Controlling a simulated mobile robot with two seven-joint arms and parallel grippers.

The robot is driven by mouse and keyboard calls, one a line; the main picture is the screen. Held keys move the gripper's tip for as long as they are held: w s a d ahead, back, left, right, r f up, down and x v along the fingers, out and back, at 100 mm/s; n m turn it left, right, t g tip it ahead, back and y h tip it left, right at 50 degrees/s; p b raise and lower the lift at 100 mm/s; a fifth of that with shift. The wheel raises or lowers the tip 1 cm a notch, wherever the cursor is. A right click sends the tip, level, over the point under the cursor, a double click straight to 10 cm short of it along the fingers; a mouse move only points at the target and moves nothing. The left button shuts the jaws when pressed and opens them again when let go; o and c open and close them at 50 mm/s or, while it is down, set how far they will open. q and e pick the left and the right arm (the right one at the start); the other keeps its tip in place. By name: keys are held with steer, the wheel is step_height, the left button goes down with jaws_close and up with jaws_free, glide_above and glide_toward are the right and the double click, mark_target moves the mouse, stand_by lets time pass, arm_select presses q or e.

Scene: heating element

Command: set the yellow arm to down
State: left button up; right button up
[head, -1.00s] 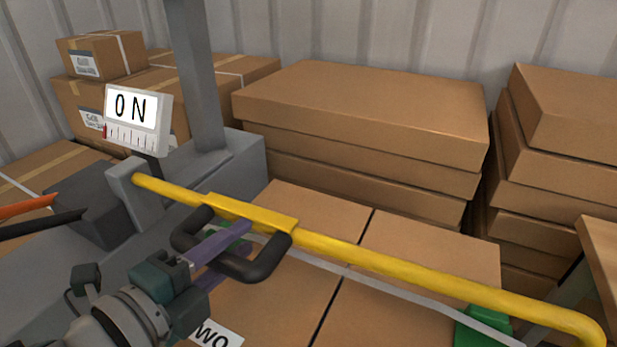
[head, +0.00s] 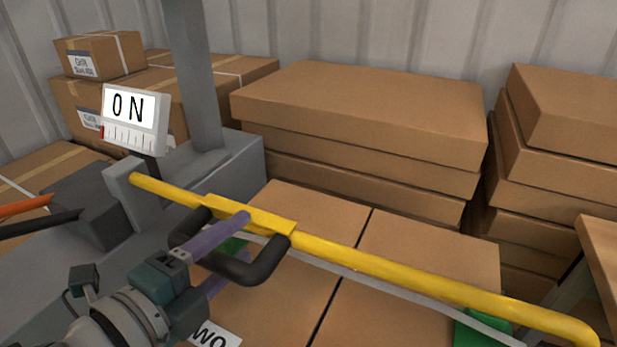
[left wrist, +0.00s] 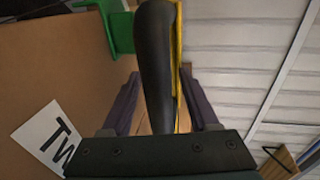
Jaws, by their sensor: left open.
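The yellow arm (head: 400,271) is a long bar. It runs from a grey bracket at the left to a bend at the lower right of the head view. A black handle (head: 247,273) hangs on its yellow plate. My left gripper (head: 232,250) is open, with its purple fingers on either side of the handle. In the left wrist view the black handle (left wrist: 155,60) stands between the two spread fingers, with a strip of the yellow arm (left wrist: 178,70) behind it. I cannot tell whether a finger touches the handle. My right gripper is not in view.
A grey machine base (head: 225,165) with a post and an "ON" sign (head: 130,108) stands at the left. Stacked cardboard boxes (head: 365,110) fill the back and right. Flat boxes (head: 430,255) and a green part (head: 480,330) lie beneath the bar. A wooden table edge shows at the right.

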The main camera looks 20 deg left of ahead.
arm_select(q)
steer(key=v, duration=1)
